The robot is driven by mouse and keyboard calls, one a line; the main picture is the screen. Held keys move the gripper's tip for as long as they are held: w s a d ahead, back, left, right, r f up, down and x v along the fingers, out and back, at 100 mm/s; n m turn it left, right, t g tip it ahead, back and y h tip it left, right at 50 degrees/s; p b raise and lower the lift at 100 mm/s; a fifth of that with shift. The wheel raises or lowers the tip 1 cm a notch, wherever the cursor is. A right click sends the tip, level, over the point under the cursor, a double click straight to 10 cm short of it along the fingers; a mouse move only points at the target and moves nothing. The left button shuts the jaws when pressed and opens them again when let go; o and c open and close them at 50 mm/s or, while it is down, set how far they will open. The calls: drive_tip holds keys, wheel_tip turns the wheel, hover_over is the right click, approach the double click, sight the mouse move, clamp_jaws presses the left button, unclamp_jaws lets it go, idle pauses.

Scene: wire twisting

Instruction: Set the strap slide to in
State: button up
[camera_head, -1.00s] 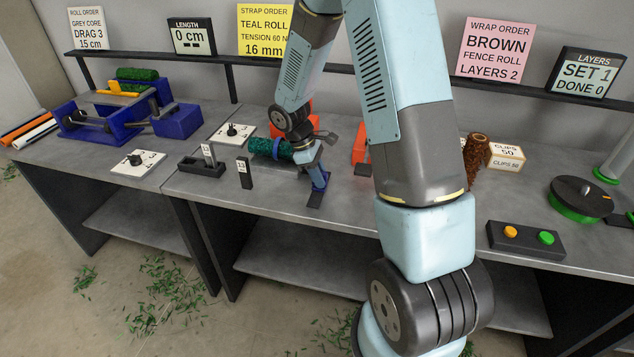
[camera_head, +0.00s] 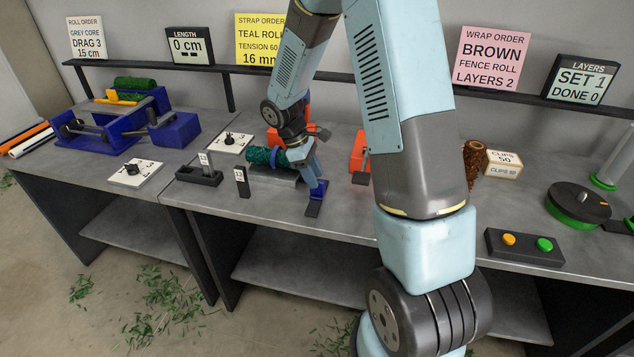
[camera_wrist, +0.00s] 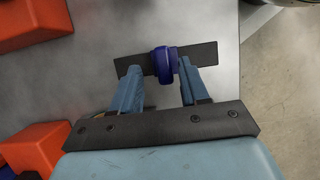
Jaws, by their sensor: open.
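The strap slide is a blue knob (camera_wrist: 165,63) on a flat dark track bar (camera_wrist: 208,54). In the head view the blue slide (camera_head: 319,188) sits near the front of the middle bench, with the track's dark end (camera_head: 312,209) toward the front edge. My gripper (camera_wrist: 162,70) is open, with one finger on each side of the knob in the wrist view. In the head view my gripper (camera_head: 316,180) is low over the slide.
A teal roll (camera_head: 262,156) lies in a grey cradle just left of my gripper. Orange blocks (camera_head: 359,152) stand behind and to the right. Small posts (camera_head: 242,182) and a dial plate (camera_head: 230,143) are to the left. The bench front is clear.

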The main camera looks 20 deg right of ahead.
drive_tip(key=v, duration=1)
drive_tip(key=shift+r, duration=0.15)
drive_tip(key=shift+w+a+r, duration=0.1)
drive_tip(key=s+d+r+m+t+y, duration=0.1)
drive_tip(key=s+r+m+t, duration=0.15)
drive_tip(key=s+r, duration=0.4)
drive_tip(key=s+d+r+m+t, duration=0.1)
drive_tip(key=s+d+r+m, duration=0.15)
drive_tip(key=s+r, duration=0.35)
drive_tip(key=s+r+m+t+y, duration=0.1)
drive_tip(key=s+r+m+t, duration=0.1)
drive_tip(key=s, duration=0.5)
drive_tip(key=s+r+m+t+y, duration=0.1)
drive_tip(key=s+r+m+t, duration=0.1)
drive_tip(key=s+r+m, duration=0.2)
drive_tip(key=s, duration=0.3)
drive_tip(key=shift+d+r+y, duration=0.3)
drive_tip(key=shift+d+r, duration=0.05)
drive_tip(key=shift+t, duration=0.25)
idle(1.3)
